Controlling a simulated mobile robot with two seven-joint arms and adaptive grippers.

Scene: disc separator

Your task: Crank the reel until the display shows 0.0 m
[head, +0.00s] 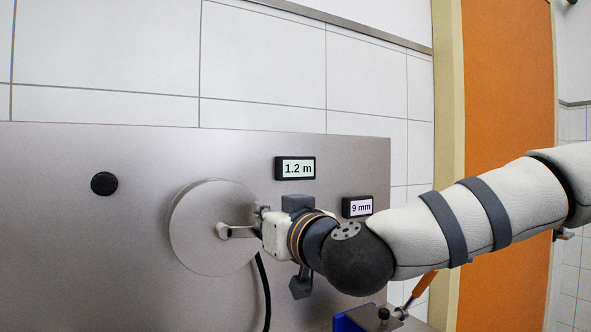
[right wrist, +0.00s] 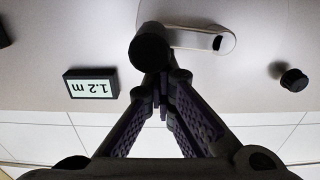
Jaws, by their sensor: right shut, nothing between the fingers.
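The reel (head: 205,240) is a round grey disc on an upright metal panel. Its crank arm (head: 236,232) points right from the hub. In the right wrist view the crank arm (right wrist: 205,36) ends in a dark round knob (right wrist: 150,48). The display (head: 295,168) reads 1.2 m; it also shows upside down in the right wrist view (right wrist: 90,84). My right gripper (head: 262,215) is at the outer end of the crank. Its fingers (right wrist: 164,80) are shut together right by the knob, with nothing between them; whether they touch it I cannot tell. My left gripper is out of view.
A smaller display (head: 357,207) reads 9 mm, just above my right forearm. A black round knob (head: 104,183) sits on the panel's left part. A black cable (head: 265,290) hangs below the reel. A blue object (head: 355,320) with an orange-handled part (head: 424,284) is at lower right.

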